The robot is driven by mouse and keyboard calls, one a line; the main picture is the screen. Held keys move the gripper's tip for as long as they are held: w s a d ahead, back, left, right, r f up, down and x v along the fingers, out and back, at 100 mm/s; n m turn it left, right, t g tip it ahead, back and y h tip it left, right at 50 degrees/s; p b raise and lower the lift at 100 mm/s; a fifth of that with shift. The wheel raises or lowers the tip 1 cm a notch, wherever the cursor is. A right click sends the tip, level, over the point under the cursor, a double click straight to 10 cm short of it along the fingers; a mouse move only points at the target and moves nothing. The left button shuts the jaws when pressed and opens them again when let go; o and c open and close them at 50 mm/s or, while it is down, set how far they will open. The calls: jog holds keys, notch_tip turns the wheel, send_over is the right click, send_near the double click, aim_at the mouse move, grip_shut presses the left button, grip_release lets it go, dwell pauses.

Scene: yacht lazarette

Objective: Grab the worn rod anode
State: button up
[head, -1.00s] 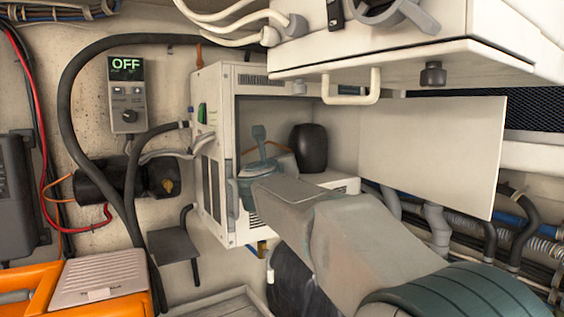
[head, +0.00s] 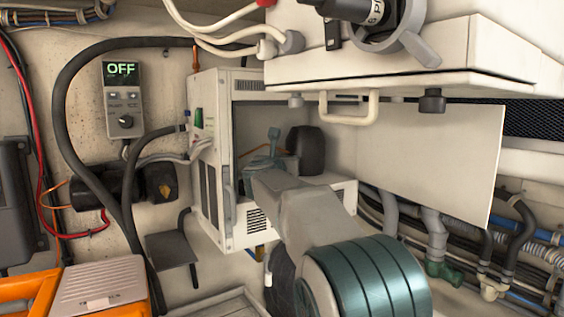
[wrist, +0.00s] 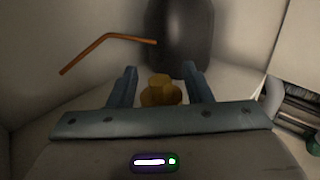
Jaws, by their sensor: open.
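A brass-coloured hex head with a round collar (wrist: 160,90), which looks like the end of the worn rod anode, stands between my gripper's fingers in the wrist view. The rest of it is hidden below the gripper's bar. My gripper (wrist: 160,72) is open, with one finger on each side of the brass head and a gap showing at both sides. In the head view my gripper (head: 273,145) is inside the open white cabinet (head: 243,213). The anode cannot be made out there, behind my arm.
A dark rounded cylinder (head: 305,150) stands in the cabinet just beyond the gripper, also in the wrist view (wrist: 178,35). A bent copper-coloured tube (wrist: 110,39) is at the left. The cabinet's open panel (head: 430,155) and an overhead white box with a handle (head: 350,112) bound the space.

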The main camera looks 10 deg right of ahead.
grip_shut()
